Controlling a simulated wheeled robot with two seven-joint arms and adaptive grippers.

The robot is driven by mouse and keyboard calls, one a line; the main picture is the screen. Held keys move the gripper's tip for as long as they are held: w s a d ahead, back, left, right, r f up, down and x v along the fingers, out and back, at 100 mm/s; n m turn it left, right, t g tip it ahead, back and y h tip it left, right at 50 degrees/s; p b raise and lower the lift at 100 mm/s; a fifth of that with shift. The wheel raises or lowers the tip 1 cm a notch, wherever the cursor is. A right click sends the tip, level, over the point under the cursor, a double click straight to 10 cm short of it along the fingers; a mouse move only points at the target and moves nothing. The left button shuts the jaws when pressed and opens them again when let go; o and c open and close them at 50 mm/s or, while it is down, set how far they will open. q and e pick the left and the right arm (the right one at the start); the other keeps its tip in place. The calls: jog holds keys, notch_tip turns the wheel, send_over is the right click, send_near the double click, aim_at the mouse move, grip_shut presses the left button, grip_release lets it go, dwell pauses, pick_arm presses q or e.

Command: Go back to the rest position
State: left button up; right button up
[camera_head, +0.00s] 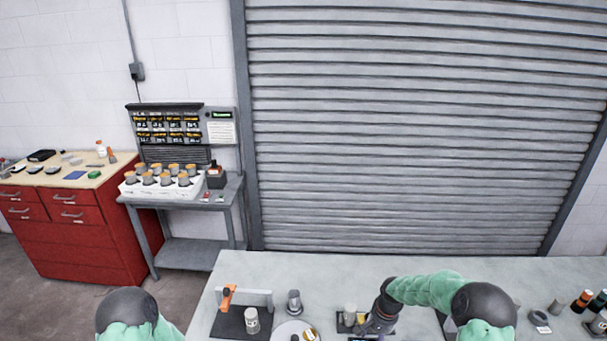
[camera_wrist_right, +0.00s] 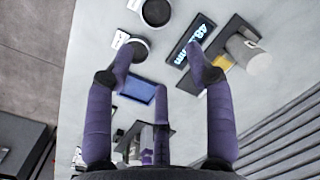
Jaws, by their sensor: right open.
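My right gripper (camera_head: 376,322) is low over the grey worktable (camera_head: 395,266), in the lower middle of the head view. The right wrist view looks down past its purple fingers (camera_wrist_right: 162,75); they are spread apart with nothing between them. A pale cylinder (camera_wrist_right: 243,48) on a dark plate lies beyond the fingers and apart from them. It also shows just left of the gripper in the head view (camera_head: 350,312). Of my left arm only a green and black part shows at the bottom left; its gripper is out of view.
A gantry with an orange part (camera_head: 228,296), a white jar (camera_head: 252,320) and a metal cylinder (camera_head: 294,301) stand left of the right gripper. A digital display (camera_wrist_right: 190,47) and a blue plate (camera_wrist_right: 138,91) lie under it. Several bottles stand far right. The table's back strip is clear.

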jog(key=s+a+f+n+y, duration=0.1)
jog(key=s+a+f, duration=0.35)
jog(key=s, duration=0.25)
jog(key=s+a+f+n+y, duration=0.1)
jog(key=s+a+f, duration=0.2)
jog(key=s+f, duration=0.3)
jog(key=s+a, duration=0.2)
jog(key=s, duration=0.8)
jog(key=s+a, duration=0.2)
jog(key=s, duration=0.8)
notch_tip(320, 180, down, 19)
jog(key=w+a+n+b, duration=0.1)
jog(key=w+b, duration=0.1)
jog(key=b, duration=1.9)
jog(key=shift+w+a+r+n+y, duration=0.2)
jog(key=shift+w+a+n+y, duration=0.05)
jog(key=shift+n+y, duration=0.05)
